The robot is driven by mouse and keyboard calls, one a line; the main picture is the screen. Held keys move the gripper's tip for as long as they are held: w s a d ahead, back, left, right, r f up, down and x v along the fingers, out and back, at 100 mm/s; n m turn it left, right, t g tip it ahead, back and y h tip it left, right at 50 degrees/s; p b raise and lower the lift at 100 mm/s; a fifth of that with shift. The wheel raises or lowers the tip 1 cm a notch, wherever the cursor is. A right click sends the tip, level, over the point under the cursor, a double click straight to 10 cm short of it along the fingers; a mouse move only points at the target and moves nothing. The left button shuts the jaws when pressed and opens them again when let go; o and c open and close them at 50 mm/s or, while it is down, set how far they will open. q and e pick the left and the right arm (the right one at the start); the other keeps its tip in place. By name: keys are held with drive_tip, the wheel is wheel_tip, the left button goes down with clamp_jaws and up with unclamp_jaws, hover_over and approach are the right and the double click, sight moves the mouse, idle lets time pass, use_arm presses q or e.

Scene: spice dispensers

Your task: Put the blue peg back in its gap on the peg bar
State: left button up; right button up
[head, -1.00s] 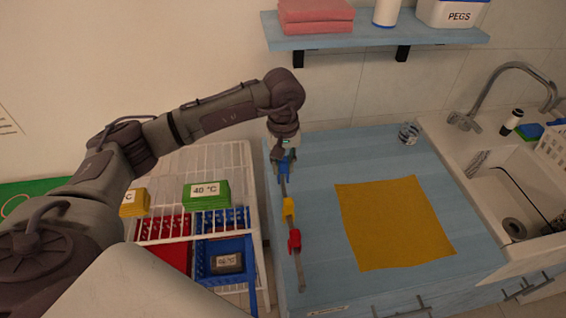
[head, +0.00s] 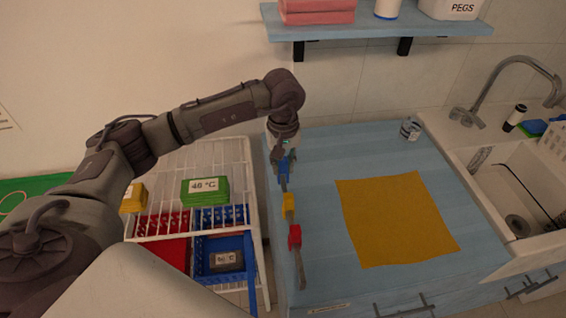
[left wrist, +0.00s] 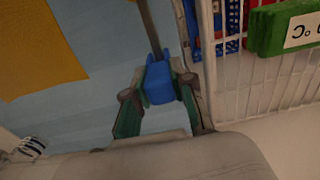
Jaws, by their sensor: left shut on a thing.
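The peg bar (head: 302,270) is a thin grey-brown bar along the left edge of the blue worktop. A yellow peg (head: 289,203) and a red peg (head: 294,237) are on it. The blue peg (head: 284,167) is at the bar's far end. My left gripper (head: 283,171) is shut on the blue peg, pointing down. In the left wrist view the blue peg (left wrist: 158,80) sits between the green-lined fingers, in line with the bar (left wrist: 148,25). I cannot tell whether it is fully seated in its gap. My right gripper is not in view.
A mustard cloth (head: 397,218) lies on the worktop right of the bar. A white wire rack (head: 240,160) with baskets and a green block (head: 205,190) is close on the left. A metal tin (head: 410,130) stands at the back. A shelf (head: 380,30) hangs above.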

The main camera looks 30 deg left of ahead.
sight(283, 173)
use_arm(q)
drive_tip(key=shift+f+b, duration=1.5)
drive_tip(key=shift+f, duration=0.25)
drive_tip(key=o, duration=0.9)
drive_tip(key=shift+o, duration=0.2)
drive_tip(key=shift+r, duration=0.1)
drive_tip(key=shift+r+p, duration=2)
drive_tip(key=shift+r, duration=2.5)
